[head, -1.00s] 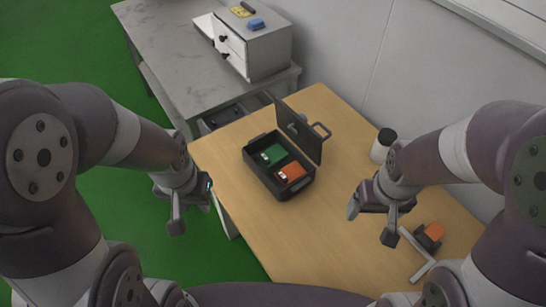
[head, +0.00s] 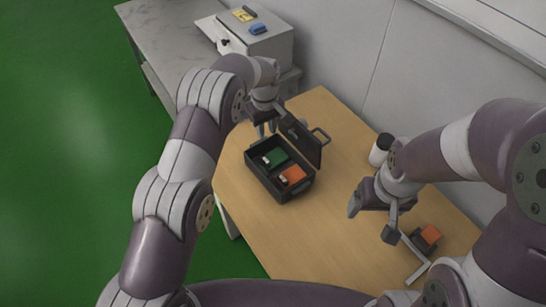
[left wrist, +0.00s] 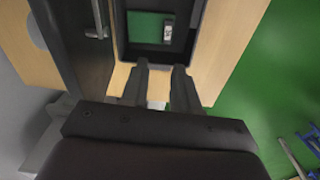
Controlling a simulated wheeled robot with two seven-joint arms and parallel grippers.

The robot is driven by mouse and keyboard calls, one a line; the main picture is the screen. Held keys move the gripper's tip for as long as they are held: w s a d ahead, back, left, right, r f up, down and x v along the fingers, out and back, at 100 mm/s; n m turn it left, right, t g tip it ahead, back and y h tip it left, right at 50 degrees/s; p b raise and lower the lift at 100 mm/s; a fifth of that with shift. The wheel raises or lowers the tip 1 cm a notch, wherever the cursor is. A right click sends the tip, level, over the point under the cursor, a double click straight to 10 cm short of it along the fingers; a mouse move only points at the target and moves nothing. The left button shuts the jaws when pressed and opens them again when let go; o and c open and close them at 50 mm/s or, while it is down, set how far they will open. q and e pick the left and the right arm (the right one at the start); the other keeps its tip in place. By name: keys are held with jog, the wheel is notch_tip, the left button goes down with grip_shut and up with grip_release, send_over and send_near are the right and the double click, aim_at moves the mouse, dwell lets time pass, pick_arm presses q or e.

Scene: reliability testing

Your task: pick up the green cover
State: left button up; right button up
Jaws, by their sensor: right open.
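The green cover (head: 276,158) lies in the left compartment of an open black case (head: 279,191) on the wooden table. It also shows in the left wrist view (left wrist: 146,27), beyond my fingers, with a small pale label at its edge. My left gripper (head: 267,130) points down just behind the case's far left side, close to the raised lid. In the left wrist view its two fingers (left wrist: 161,75) are apart with nothing between them. My right gripper (head: 371,219) is open and empty over the right part of the table, away from the case.
An orange block (head: 293,175) sits in the case's right compartment. The lid (head: 301,142) stands open on the right. A white cylinder with a black top (head: 380,149) and an orange-and-black object (head: 427,237) are to the right. The table's front middle is clear.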

aim_at(266, 161)
pick_arm(q)
jog(key=shift+n, duration=0.6)
jog(key=f+b, duration=0.2)
jog(key=s+f+b, duration=0.1)
jog(key=f+b, duration=0.1)
jog(key=f, duration=0.1)
jog(key=shift+a, duration=0.15)
jog(key=f, duration=0.2)
jog(key=f+p, duration=0.1)
jog(key=f, duration=0.3)
jog(key=shift+s+f+p, duration=0.25)
jog(key=shift+f+p, duration=0.05)
jog(key=shift+p, duration=0.1)
jog(key=shift+w+f, duration=0.1)
jog(key=shift+f, duration=0.4)
grip_shut()
